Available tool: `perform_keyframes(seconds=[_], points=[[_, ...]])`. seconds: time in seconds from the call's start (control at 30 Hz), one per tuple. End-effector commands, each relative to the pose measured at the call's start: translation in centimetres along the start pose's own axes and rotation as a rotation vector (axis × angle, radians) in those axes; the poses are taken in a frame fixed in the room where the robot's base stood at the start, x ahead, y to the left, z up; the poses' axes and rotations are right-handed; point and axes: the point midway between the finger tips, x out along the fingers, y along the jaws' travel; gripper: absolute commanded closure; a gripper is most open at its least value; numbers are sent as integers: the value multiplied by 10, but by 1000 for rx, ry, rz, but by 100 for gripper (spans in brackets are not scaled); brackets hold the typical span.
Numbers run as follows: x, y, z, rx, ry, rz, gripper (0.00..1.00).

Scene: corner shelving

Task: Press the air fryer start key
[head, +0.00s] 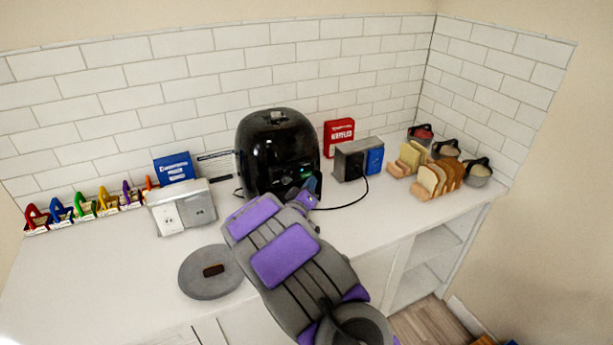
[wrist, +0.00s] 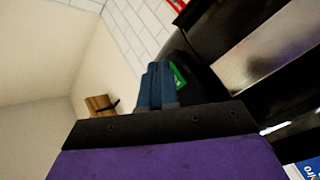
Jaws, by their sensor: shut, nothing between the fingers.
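The black air fryer (head: 270,140) stands on the counter against the tiled wall. Its lower front has a small lit green panel, which also shows in the wrist view (wrist: 179,75). The start key cannot be made out by itself. My gripper (head: 312,182) is at the lower right of the air fryer's front, and part of the front is hidden behind it. In the wrist view its blue fingers (wrist: 157,72) are shut together and empty, right beside the green panel. I cannot tell whether the fingertips touch it.
A grey outlet box (head: 182,208) and a blue box (head: 174,168) stand left of the fryer. A second outlet box (head: 350,160) with a cord and a red box (head: 339,138) stand right. Bread slices (head: 432,180) are farther right. A round grey lid (head: 210,272) lies in front.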

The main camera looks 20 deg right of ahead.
Motion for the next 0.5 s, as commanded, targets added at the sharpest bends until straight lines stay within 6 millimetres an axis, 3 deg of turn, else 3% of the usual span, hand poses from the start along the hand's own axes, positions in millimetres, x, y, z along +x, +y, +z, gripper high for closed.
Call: perform_keyframes(seconds=[0.5], points=[[6,-1,-6,0,1,0,100]])
